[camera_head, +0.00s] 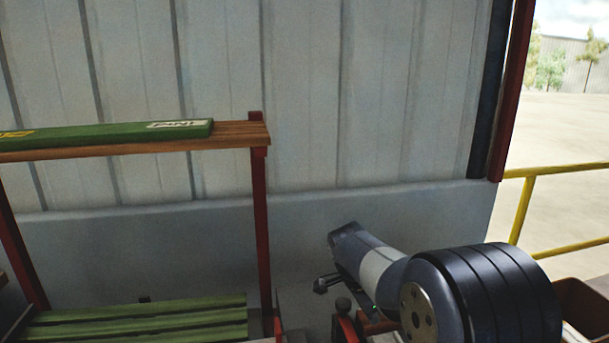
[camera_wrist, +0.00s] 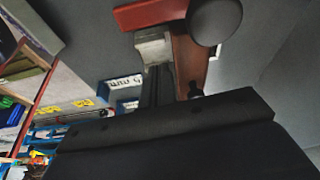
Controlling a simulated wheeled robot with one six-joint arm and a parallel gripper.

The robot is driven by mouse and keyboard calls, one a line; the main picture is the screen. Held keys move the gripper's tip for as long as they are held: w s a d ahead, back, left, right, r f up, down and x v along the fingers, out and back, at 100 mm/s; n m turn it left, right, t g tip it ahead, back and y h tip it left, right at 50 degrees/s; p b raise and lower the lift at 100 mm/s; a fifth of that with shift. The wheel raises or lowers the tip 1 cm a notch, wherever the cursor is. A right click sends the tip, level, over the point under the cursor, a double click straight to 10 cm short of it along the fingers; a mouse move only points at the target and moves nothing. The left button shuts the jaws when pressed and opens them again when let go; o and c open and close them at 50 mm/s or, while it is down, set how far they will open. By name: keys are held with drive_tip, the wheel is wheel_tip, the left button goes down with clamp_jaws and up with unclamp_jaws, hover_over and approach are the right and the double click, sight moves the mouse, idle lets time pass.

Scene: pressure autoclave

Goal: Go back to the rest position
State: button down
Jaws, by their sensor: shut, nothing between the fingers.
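My gripper (camera_wrist: 168,118) shows in the wrist view as a broad dark block across the lower middle. It is shut, with nothing seen held in it. In the head view my arm reaches in from the lower right, and I cannot clearly make out the fingers there. Beyond the gripper in the wrist view are a dark round knob (camera_wrist: 215,20), a red bar (camera_wrist: 150,14) and a pale metal fitting (camera_wrist: 153,48). I cannot tell the gap between them and the gripper.
A red-framed rack with a wooden shelf (camera_head: 235,135) stands at left, bearing a green box (camera_head: 110,135). Green slats (camera_head: 140,318) lie below. A corrugated wall (camera_head: 330,90) is behind. A yellow railing (camera_head: 523,210) is at right, with open paved ground beyond.

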drive_tip(key=n+p, duration=0.2)
drive_tip(key=w+f+n+t+p, duration=0.1)
drive_tip(key=n+p, duration=0.1)
drive_tip(key=w+f+n+y+p, duration=0.1)
drive_tip(key=n+p, duration=0.1)
drive_tip(key=shift+a+t, duration=0.3)
drive_tip(key=n+p, duration=0.1)
drive_tip(key=p, duration=0.1)
drive_tip(key=w+n+p, duration=0.1)
drive_tip(key=shift+d+n+y+p, duration=0.15)
drive_tip(key=shift+n+y+p, duration=0.15)
drive_tip(key=shift+y+p, duration=0.1)
drive_tip(key=shift+w+f+n+t+p, duration=0.25)
drive_tip(key=shift+w+n+t+p, duration=0.15)
drive_tip(key=shift+n+p, duration=0.55)
drive_tip(key=shift+w, duration=0.1)
